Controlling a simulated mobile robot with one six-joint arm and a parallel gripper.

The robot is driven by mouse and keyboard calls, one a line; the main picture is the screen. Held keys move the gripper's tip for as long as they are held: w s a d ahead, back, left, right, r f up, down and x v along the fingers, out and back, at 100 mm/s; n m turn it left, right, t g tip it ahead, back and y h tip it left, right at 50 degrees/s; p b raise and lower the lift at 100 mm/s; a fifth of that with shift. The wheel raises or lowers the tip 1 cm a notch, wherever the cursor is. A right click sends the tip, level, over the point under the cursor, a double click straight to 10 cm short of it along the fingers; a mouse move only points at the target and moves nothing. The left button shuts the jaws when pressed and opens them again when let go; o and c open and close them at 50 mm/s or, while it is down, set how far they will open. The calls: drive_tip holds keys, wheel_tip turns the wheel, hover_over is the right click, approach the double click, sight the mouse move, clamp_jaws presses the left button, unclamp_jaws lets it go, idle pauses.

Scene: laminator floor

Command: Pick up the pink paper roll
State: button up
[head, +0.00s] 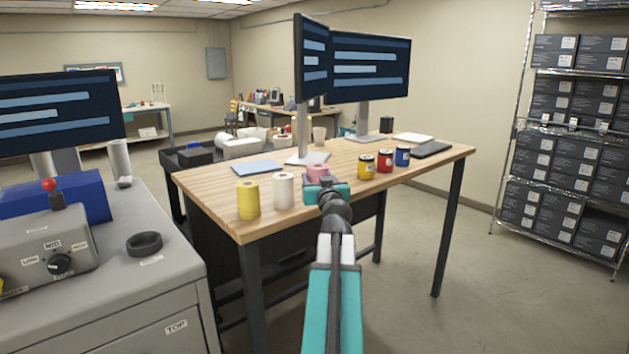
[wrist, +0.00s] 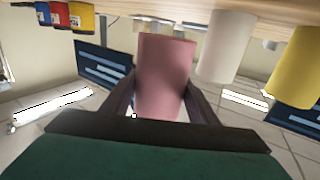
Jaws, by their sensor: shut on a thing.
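The pink paper roll (head: 317,171) is at the wooden table, partly hidden behind my gripper (head: 325,187) in the head view. The wrist view is upside down, with the tabletop along its upper edge. There the pink roll (wrist: 165,75) stands between the two dark fingers of my gripper (wrist: 163,95), which are shut on its sides. The roll looks upright.
A white roll (head: 283,190) and a yellow roll (head: 248,199) stand left of the pink roll. Yellow, red and blue cans (head: 384,161) stand to its right. Monitors (head: 369,67) rise behind. The table's front edge (head: 400,186) lies near my arm.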

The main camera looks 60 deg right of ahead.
drive_tip(key=shift+v, duration=1.2)
drive_tip(key=shift+r, duration=0.1)
